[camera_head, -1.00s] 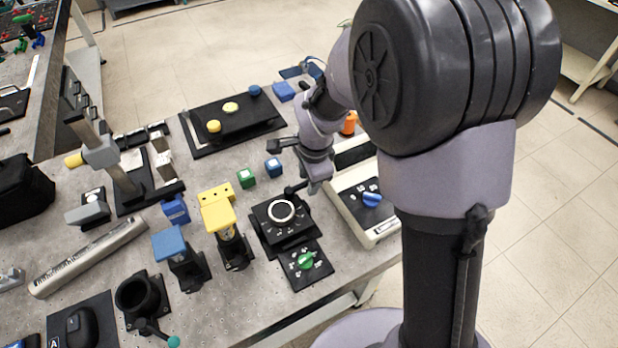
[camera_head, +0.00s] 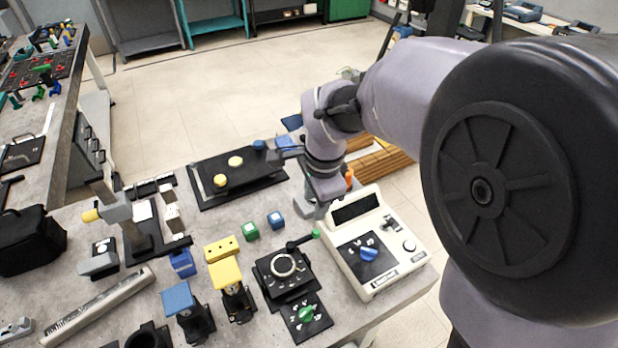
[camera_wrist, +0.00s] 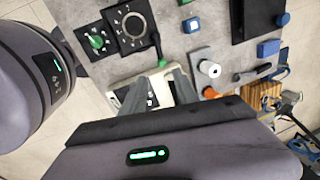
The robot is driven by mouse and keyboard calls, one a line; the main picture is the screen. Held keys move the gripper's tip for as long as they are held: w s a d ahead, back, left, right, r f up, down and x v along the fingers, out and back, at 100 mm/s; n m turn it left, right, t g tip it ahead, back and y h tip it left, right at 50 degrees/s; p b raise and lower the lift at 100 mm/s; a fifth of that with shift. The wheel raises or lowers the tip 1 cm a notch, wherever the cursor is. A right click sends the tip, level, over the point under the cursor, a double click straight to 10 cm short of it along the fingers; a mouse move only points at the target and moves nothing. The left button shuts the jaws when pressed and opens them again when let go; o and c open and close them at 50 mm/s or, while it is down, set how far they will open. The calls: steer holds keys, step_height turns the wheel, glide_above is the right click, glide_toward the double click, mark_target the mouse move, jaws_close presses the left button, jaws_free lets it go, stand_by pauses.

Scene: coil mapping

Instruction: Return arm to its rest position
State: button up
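My arm reaches over the bench from the right in the head view. My gripper (camera_head: 310,208) hangs above the bench beside the cream meter box (camera_head: 385,268), and its fingers are partly hidden by the wrist. In the wrist view my gripper (camera_wrist: 161,78) shows two grey fingers apart, with nothing seen held between them. The cream meter lies below and beyond them. The black dial unit with a white ring (camera_head: 283,265) and a green-tipped lever (camera_head: 316,233) stands left of the meter.
Green (camera_head: 251,231) and blue (camera_head: 275,219) cubes sit near my gripper. A black tray (camera_head: 205,186) with yellow discs is behind. The green-knob panel (camera_head: 305,314) is at the front edge. Wooden pallets (camera_head: 380,165) stand on the floor beyond; open floor (camera_head: 235,90) lies behind the bench.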

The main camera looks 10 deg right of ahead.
steer(key=s+r+n+t, duration=0.1)
steer(key=s+r+n, duration=0.1)
steer(key=s, duration=0.4)
steer(key=s+d+r+n+t+y+b, duration=0.1)
steer(key=s+r+n, duration=0.1)
steer(key=s+n, duration=0.3)
steer(key=s+r+n+t, duration=0.1)
steer(key=s+r+n, duration=0.2)
steer(key=s, duration=0.4)
steer(key=shift+s+d+n+t+b, duration=0.3)
steer(key=shift+s+d+n, duration=0.05)
steer(key=shift+s+n, duration=0.05)
